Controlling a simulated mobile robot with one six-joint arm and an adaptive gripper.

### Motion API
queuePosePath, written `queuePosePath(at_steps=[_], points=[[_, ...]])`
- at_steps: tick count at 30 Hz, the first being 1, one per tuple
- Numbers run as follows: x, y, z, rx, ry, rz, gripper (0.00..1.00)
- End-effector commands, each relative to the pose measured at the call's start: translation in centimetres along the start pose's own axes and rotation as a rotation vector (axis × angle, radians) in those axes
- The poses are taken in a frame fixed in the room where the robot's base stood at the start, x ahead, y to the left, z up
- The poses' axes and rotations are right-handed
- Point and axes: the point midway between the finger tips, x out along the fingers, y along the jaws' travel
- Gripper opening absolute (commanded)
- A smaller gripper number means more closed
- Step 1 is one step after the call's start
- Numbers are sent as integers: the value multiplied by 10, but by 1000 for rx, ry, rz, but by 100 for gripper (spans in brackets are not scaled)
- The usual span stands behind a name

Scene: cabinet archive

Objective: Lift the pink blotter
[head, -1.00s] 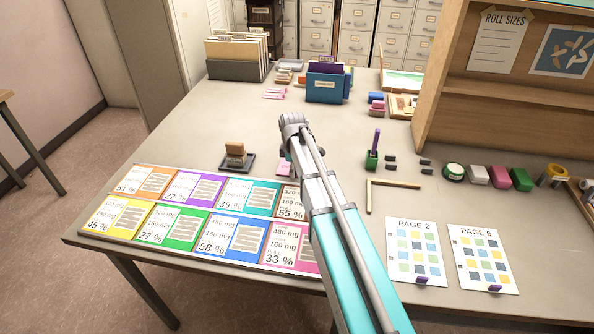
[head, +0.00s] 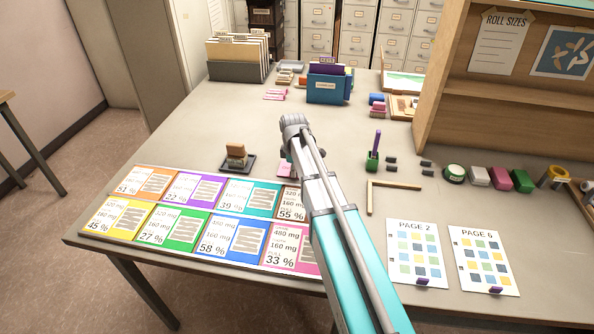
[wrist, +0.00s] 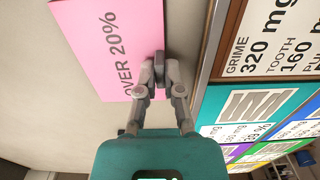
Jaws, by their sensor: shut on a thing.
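The pink blotter (wrist: 115,50) is a flat pink panel marked "OVER 20%" in the wrist view. My gripper (wrist: 160,62) is shut at its right-hand edge. The fingers cover that edge, so the exact grip is hard to see. In the head view only a small pink part (head: 284,168) shows beside my arm, and the gripper itself is hidden behind the arm. I cannot tell whether the blotter is clear of the table.
Several coloured percentage cards (head: 183,229) lie at the table's front left. A wooden-handled stamp on a dark pad (head: 236,157) stands left of my arm. A pen holder (head: 373,160) and two page sheets (head: 419,252) are to the right. The table's middle left is clear.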

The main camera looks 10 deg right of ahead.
Motion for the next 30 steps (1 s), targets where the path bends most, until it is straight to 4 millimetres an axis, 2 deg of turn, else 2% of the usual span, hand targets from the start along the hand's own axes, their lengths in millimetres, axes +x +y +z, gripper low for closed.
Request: queuePosePath(at_steps=[14,30], points=[[-2,0,0,0,0,0,0],[-20,0,0,0,0,0,0]])
